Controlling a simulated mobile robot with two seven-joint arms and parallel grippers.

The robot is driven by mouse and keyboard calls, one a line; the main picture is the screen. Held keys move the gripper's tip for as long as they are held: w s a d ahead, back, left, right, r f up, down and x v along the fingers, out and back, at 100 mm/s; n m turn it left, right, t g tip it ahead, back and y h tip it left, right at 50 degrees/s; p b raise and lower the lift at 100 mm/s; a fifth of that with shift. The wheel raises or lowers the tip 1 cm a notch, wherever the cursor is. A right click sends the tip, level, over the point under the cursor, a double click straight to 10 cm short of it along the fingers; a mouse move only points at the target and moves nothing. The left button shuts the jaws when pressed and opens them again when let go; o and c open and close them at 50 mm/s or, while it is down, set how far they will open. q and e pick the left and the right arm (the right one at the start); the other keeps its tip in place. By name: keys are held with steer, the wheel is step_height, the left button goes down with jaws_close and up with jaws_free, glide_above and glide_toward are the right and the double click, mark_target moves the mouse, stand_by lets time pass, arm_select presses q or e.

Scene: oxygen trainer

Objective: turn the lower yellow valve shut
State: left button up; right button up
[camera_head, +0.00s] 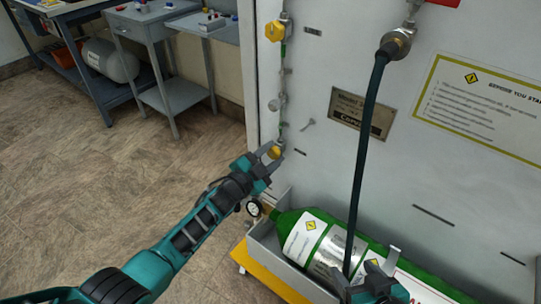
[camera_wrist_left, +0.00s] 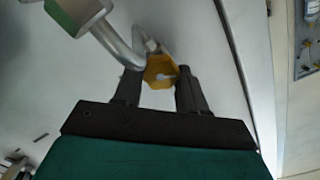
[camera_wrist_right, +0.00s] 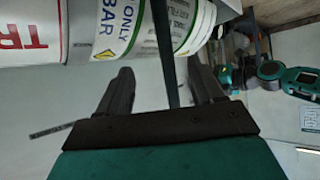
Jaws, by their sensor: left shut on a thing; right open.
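The lower yellow valve (camera_head: 273,152) sits low on the pipe at the left edge of the grey panel. My left gripper (camera_head: 268,157) is at this valve, one finger on either side, and is shut on it. The valve (camera_wrist_left: 160,71) also shows between the fingers of my left gripper (camera_wrist_left: 158,88) in the left wrist view. An upper yellow valve (camera_head: 275,31) is higher on the same pipe. My right gripper (camera_wrist_right: 162,92) is open. A dark hose passes between or behind its fingers; I cannot tell whether they touch it. In the head view the right gripper is low, near the cylinder.
A green gas cylinder (camera_head: 318,240) lies in a grey tray (camera_head: 262,243) below the panel. The dark hose (camera_head: 367,130) hangs from a fitting (camera_head: 397,43) in front of the panel. Grey tables (camera_head: 150,22) stand back left. The floor at left is clear.

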arm_select(q)
steer(key=o, duration=1.1)
steer(key=shift+c, duration=0.2)
steer(key=shift+s, duration=0.1)
steer(key=shift+s+a+p, duration=0.25)
steer(key=shift+a+p, duration=0.05)
steer(key=p+v, duration=0.3)
steer(key=v, duration=0.9)
arm_select(e)
steer(key=shift+s+d+r, duration=0.15)
steer(key=shift+d+r, duration=0.1)
steer(key=shift+r, duration=0.4)
steer(key=shift+s+d+r, duration=0.15)
steer(key=shift+d+r, duration=0.1)
steer(key=shift+r, duration=0.35)
